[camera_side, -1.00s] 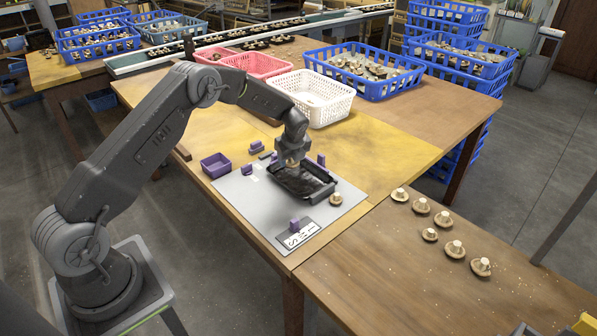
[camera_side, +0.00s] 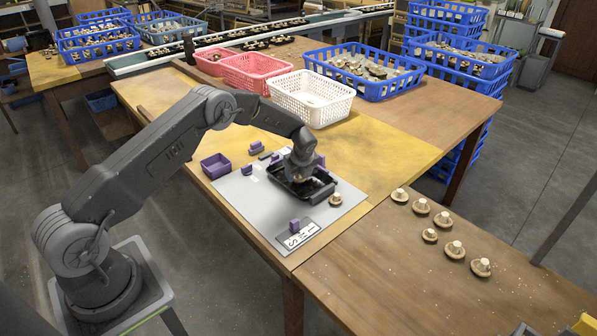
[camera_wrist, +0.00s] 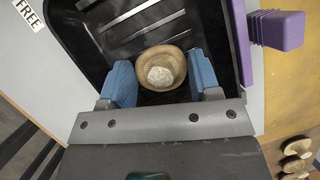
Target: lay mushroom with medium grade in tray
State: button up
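The black tray (camera_side: 322,191) lies on the grey mat. My gripper (camera_side: 299,178) is down at the tray, its fingers mostly hidden in the side view. Whether the mushroom touches the floor is unclear. Several mushrooms (camera_side: 443,219) stand in two rows on the right-hand brown table.
A lettered card (camera_side: 300,237) with a purple block (camera_side: 294,225) lies at the mat's front. More purple blocks and a purple bin (camera_side: 216,166) are left of and around the tray. White (camera_side: 312,97), pink and blue baskets stand behind. Bare grey mat (camera_side: 250,205) shows left of the tray.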

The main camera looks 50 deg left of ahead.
jog(key=o, duration=0.4)
jog(key=shift+r, duration=0.1)
jog(key=s+d+r+n+t, duration=0.1)
jog(key=s+d+r+n, duration=0.3)
jog(key=r, duration=0.6)
jog(key=s+d+r+n+h, duration=0.15)
jog(key=s+d+r, duration=0.35)
jog(key=r, duration=0.5)
jog(key=s+d+r+n+t, duration=0.1)
jog(key=s+d+r+n, duration=0.25)
jog(key=s+r, duration=0.55)
jog(key=s+d+r+n, duration=0.1)
jog(key=s+d+n, duration=0.1)
jog(key=s+n, duration=0.2)
jog(key=s+d+r+n+t+h, duration=0.1)
jog(key=s+n, duration=0.3)
jog(key=s, duration=0.5)
jog(key=s+d+r+n+h, duration=0.1)
jog(key=s+d+r+n, duration=0.1)
jog(key=s, duration=0.5)
jog(key=shift+s+d+r+n+t+h, duration=0.15)
jog(key=shift+s+d+n+t+h, duration=0.15)
jog(key=shift+d+n, duration=0.5)
